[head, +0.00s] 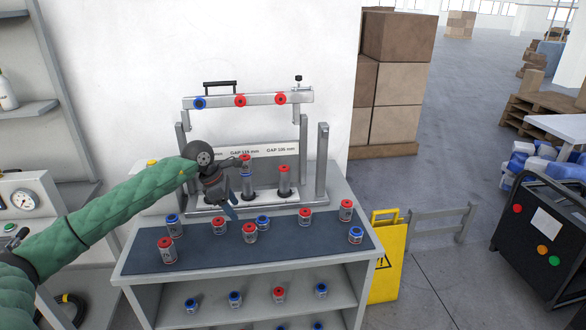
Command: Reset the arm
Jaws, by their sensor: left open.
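My left arm, in a green padded sleeve, comes in from the left in the head view. Its dark left gripper (238,185) is in front of the test rig (319,165), over the left part of its base. The gripper is open, with one finger pointing right and the other pointing down. The gripper hides the left part of the rig. My right gripper is not in view.
A bench with a dark mat (290,250) holds several red- and blue-capped canisters below the gripper. Another red-topped cylinder (284,182) stands in the rig. A gauge box (26,200) is at left.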

